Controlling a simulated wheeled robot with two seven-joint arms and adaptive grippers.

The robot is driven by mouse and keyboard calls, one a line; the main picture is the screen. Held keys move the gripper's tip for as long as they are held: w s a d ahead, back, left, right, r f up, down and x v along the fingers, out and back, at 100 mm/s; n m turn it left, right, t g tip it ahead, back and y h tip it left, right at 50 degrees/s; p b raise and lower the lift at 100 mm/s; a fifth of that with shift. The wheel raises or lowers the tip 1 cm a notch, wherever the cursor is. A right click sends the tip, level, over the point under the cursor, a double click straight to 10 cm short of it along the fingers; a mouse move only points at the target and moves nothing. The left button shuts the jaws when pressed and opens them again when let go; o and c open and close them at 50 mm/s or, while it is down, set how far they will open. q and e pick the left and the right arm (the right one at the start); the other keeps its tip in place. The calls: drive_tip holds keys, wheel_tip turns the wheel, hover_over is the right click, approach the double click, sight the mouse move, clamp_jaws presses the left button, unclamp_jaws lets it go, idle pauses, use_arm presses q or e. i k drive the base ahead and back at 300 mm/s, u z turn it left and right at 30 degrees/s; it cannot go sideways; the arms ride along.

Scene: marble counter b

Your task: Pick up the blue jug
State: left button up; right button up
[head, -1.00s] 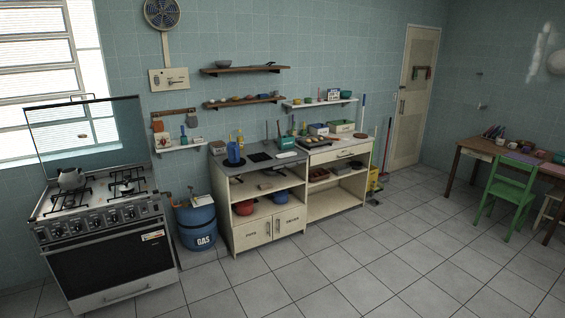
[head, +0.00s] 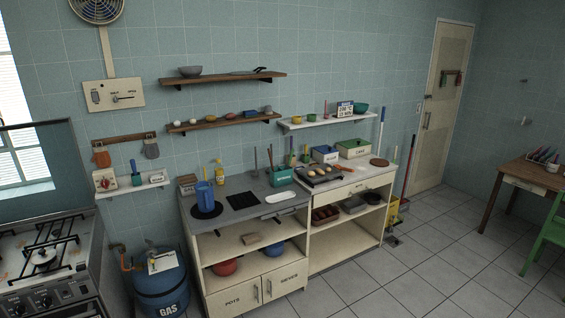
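A blue jug (head: 205,196) stands upright at the left end of the counter top (head: 228,222), on a dark round spot. A yellow bottle stands just behind it. Neither of my grippers shows in the head view, so I cannot see their state.
The stove (head: 45,265) stands at the left, with a blue gas cylinder (head: 162,285) between it and the counter. A teal utensil holder (head: 281,176) and a white tray (head: 285,196) are right of the jug. Wall shelves hang above. The tiled floor (head: 425,270) at the right is clear.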

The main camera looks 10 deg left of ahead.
sight(204, 191)
drive_tip(key=u, duration=0.45)
drive_tip(key=i, duration=2.05)
drive_tip(key=u, duration=0.65)
